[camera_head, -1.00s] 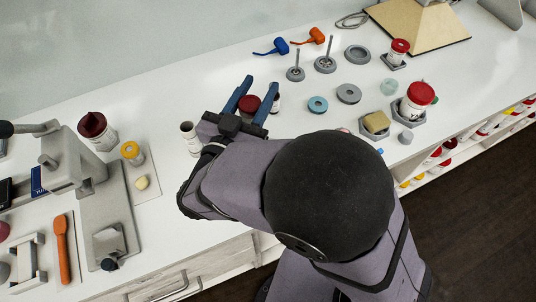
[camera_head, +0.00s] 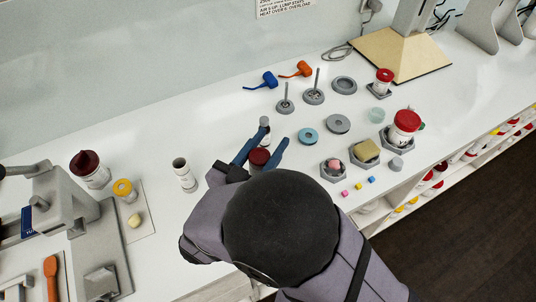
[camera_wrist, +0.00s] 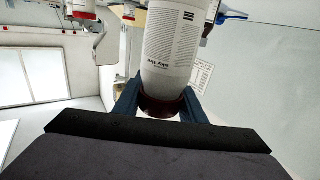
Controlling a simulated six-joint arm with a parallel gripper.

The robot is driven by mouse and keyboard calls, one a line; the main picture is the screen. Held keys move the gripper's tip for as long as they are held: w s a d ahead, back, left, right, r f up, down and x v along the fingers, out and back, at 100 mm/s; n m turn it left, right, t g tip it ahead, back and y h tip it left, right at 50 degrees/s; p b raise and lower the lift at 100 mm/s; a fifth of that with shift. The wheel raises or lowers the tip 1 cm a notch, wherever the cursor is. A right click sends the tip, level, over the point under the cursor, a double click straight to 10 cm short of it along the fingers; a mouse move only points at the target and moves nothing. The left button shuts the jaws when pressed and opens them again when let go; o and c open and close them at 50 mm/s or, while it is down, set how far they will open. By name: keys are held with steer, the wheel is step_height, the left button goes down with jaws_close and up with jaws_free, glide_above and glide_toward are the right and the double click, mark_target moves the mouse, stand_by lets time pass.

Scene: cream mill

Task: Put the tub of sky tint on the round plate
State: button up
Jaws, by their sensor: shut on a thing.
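The tub of sky tint is a white labelled tub with a dark red lid (camera_head: 259,158). In the head view it sits between my gripper's blue fingers (camera_head: 273,139), and its body is mostly hidden. The wrist view shows the tub's white body (camera_wrist: 172,50) and dark red end gripped between the fingers (camera_wrist: 160,98). My gripper is shut on it. Several round pieces lie to the right: a grey disc (camera_head: 338,117), a blue ring (camera_head: 308,136) and a shallow grey dish (camera_head: 344,85). I cannot tell which is the round plate.
A small bottle (camera_head: 265,122) stands just beyond my fingers. Two rod stands (camera_head: 314,96) are behind the rings. Hexagonal trays (camera_head: 397,146) with items stand at right. Bare counter lies between the cup and the yellow-lidded tub (camera_head: 124,189).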

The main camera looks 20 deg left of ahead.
steer(key=shift+f, duration=2.15)
steer(key=shift+f, duration=0.1)
steer(key=o, duration=1.1)
steer(key=shift+o, duration=0.2)
steer(key=s+a+b, duration=0.2)
steer(key=s+b, duration=0.1)
steer(key=s, duration=0.8)
steer(key=shift+s+a, duration=0.15)
steer(key=shift+s, duration=0.25)
